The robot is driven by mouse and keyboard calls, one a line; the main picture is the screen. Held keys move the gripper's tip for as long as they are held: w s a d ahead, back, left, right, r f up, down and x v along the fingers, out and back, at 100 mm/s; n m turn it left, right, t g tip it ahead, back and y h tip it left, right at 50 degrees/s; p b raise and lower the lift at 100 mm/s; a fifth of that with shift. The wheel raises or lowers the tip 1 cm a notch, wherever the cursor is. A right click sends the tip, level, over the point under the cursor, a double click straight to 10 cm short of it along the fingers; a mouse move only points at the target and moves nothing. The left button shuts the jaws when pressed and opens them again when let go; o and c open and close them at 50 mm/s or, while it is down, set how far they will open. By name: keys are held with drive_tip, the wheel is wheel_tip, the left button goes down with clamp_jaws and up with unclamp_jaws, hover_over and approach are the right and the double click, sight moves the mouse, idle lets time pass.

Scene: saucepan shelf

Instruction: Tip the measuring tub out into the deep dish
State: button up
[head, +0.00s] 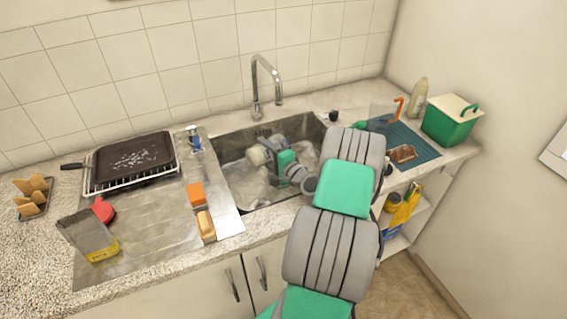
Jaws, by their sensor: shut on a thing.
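My gripper (267,152) is low over the sink, at the end of my arm, which reaches in from the lower right. It is shut on a small pale, rounded thing (257,156), which looks like the measuring tub. The fingers are small and partly hidden, and I cannot tell the tub's tilt or what is in it. Below it, the sink basin (229,150) holds a pale, glassy shape (243,188) that may be the deep dish. Its outline is unclear, and my wrist and forearm hide the right part of the basin.
A tall tap (255,85) stands behind the sink. Left are a dark pan (133,160) on a rack, orange and tan sponges (197,194), a red item (103,210) and a grey tray (88,235). Right are a blue mat (425,148), a bottle (417,97) and a green box (450,122).

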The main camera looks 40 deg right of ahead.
drive_tip(key=shift+d+f+m, duration=0.1)
drive_tip(key=shift+d+m, duration=0.1)
drive_tip(key=shift+m, duration=0.2)
idle(0.5)
drive_tip(key=shift+d+r+m+y+p, duration=0.35)
drive_tip(key=shift+d+r+m, duration=0.1)
drive_tip(key=shift+m, duration=0.35)
idle(0.9)
drive_tip(key=shift+d+f+m+b, duration=0.3)
drive_tip(key=shift+d+f+m, duration=0.1)
drive_tip(key=shift+m, duration=0.4)
idle(0.7)
drive_tip(key=shift+d+r+m+y, duration=0.2)
drive_tip(key=shift+d+m+y, duration=0.05)
drive_tip(key=shift+m, duration=0.15)
idle(0.3)
